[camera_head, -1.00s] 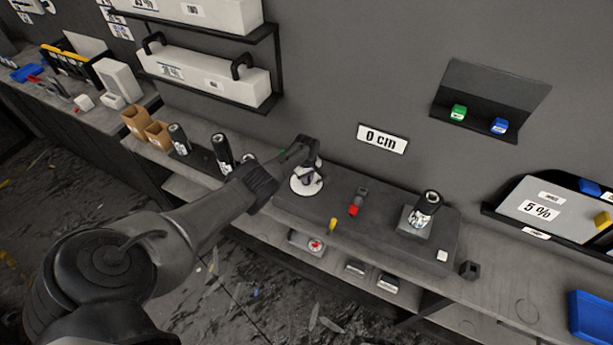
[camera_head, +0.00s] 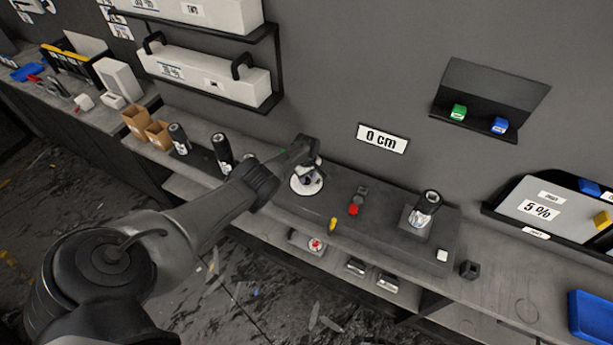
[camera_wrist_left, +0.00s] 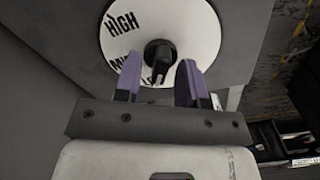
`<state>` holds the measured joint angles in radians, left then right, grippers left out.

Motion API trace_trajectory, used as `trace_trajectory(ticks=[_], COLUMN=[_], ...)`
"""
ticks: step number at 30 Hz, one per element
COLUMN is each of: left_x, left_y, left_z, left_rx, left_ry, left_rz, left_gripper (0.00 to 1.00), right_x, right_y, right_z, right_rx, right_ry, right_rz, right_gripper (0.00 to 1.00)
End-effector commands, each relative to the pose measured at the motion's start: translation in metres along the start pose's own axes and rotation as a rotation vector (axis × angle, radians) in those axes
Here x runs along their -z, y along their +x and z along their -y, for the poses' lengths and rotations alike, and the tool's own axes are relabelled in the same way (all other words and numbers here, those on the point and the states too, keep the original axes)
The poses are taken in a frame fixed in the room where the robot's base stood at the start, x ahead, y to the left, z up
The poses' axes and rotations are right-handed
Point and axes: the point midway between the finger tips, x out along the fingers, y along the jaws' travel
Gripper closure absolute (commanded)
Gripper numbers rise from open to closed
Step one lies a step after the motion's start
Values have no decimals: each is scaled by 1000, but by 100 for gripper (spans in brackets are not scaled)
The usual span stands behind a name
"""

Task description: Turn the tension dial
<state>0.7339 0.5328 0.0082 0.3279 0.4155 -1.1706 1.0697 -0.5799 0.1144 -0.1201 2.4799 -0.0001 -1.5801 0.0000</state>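The tension dial is a black knob (camera_wrist_left: 160,58) on a round white plate (camera_wrist_left: 203,30) lettered "HIGH", with further lettering partly hidden by my fingers. In the head view the white plate (camera_head: 304,186) sits at the left end of the dark machine, mostly under my gripper. My left gripper (camera_wrist_left: 160,72) is open, its two purple-grey fingers on either side of the knob, with gaps visible. It also shows in the head view (camera_head: 308,178), over the dial. I cannot tell how deep the fingers reach around the knob. My right gripper is not in view.
The dark machine (camera_head: 385,222) carries a red button (camera_head: 353,209), a yellow lever (camera_head: 332,224) and a dark cylinder (camera_head: 428,203) at its right. Dark cylinders (camera_head: 221,150) stand left of the dial. A "0 cm" sign (camera_head: 382,138) hangs on the wall behind.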

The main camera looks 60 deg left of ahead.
Motion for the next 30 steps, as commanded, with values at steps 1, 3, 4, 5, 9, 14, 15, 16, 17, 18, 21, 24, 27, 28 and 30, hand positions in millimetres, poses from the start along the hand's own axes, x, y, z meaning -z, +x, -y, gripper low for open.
trace_trajectory(ticks=[1, 3, 4, 5, 9, 14, 15, 16, 17, 18, 21, 24, 27, 28, 30], left_x=[0, 0, 0, 0, 0, 0, 0, 0, 0, 0, 0, 0, 0, 0, 0], left_y=[0, 0, 0, 1, -2, -16, -22, -27, -32, -39, -59, -77, -94, -98, -108], left_z=[0, 0, 0, 0, 0, 0, 0, 0, 0, 0, 0, 0, 0, 0, 0], left_rx=[0, 1, 1, 1, 0, 0, 1, 1, 0, -1, -1, -1, -1, -1, -2], left_ry=[1, 1, 1, 1, 2, 2, 2, 2, 2, 2, 3, 3, 3, 2, 2], left_rz=[0, 0, 0, 0, 0, 0, 0, -1, -1, -1, -1, -2, -1, -1, -1], left_gripper=[60, 60, 60, 60, 60, 60, 60, 60, 60, 60, 60, 60, 60, 60, 60], right_x=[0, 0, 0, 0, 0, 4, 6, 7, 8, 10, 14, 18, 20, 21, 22], right_y=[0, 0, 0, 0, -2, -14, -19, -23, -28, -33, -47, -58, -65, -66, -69], right_z=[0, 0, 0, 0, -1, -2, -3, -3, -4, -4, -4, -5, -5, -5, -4], right_rx=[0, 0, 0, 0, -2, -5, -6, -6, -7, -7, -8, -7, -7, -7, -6], right_ry=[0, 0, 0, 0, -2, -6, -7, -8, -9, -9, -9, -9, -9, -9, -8], right_rz=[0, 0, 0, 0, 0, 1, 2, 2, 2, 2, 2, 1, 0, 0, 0], right_gripper=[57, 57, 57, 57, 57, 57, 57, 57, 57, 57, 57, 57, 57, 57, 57])
